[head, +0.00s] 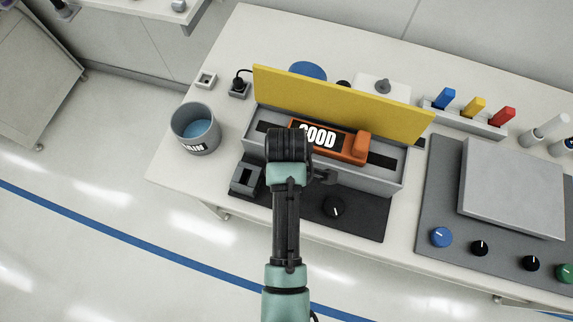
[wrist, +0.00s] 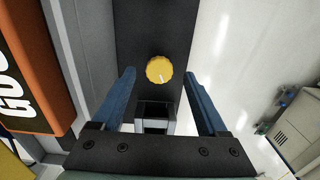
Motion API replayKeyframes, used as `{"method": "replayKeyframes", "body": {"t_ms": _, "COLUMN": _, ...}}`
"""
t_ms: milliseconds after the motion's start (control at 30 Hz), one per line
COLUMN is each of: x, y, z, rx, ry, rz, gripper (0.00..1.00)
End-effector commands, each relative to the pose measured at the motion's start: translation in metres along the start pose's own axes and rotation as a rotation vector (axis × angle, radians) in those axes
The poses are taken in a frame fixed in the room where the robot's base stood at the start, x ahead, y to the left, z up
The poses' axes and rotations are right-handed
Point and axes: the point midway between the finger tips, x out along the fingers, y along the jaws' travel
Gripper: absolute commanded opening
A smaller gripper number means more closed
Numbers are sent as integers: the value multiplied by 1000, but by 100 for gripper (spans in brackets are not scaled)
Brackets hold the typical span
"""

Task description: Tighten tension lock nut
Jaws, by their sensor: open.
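I cannot tell how far above the knob the fingertips are. A square grey block with a dark opening (wrist: 155,112) shows nearer the palm, and also in the head view (head: 246,178). In the head view my arm covers part of the base, and the yellow knob is not visible there. No part is clearly identifiable as the tension lock nut.
An orange slide marked GOOD (head: 355,150) sits in a grey housing before a yellow panel (head: 340,105). A black knob (head: 333,207) is on the base to the right. A grey bin (head: 183,137) stands left, a grey panel with several knobs (head: 432,212) right.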

Motion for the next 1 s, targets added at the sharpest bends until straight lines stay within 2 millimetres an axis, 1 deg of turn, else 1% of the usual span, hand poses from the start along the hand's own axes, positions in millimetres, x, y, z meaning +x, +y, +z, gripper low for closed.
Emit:
{"method": "replayKeyframes", "body": {"t_ms": 33, "x": 8, "y": -1, "z": 0, "rx": 0, "ry": -1, "rz": -3, "gripper": 76}}
{"method": "replayKeyframes", "body": {"t_ms": 100, "x": 17, "y": 0, "z": 0, "rx": 0, "ry": 0, "rz": -2, "gripper": 76}}
{"method": "replayKeyframes", "body": {"t_ms": 200, "x": 25, "y": 0, "z": 0, "rx": 1, "ry": 0, "rz": 0, "gripper": 76}}
{"method": "replayKeyframes", "body": {"t_ms": 367, "x": 31, "y": 0, "z": 0, "rx": 1, "ry": 1, "rz": 2, "gripper": 76}}
{"method": "replayKeyframes", "body": {"t_ms": 567, "x": 31, "y": 0, "z": 0, "rx": 1, "ry": 1, "rz": 2, "gripper": 76}}
{"method": "replayKeyframes", "body": {"t_ms": 600, "x": 31, "y": 0, "z": 0, "rx": 1, "ry": 1, "rz": 2, "gripper": 73}}
{"method": "replayKeyframes", "body": {"t_ms": 667, "x": 31, "y": 0, "z": 0, "rx": 1, "ry": 1, "rz": 2, "gripper": 62}}
{"method": "replayKeyframes", "body": {"t_ms": 700, "x": 30, "y": 0, "z": 0, "rx": 1, "ry": 1, "rz": 2, "gripper": 55}}
{"method": "replayKeyframes", "body": {"t_ms": 867, "x": 30, "y": 0, "z": 0, "rx": 1, "ry": 1, "rz": 2, "gripper": 26}}
{"method": "replayKeyframes", "body": {"t_ms": 1000, "x": 30, "y": 0, "z": 0, "rx": 1, "ry": 1, "rz": 1, "gripper": 1}}
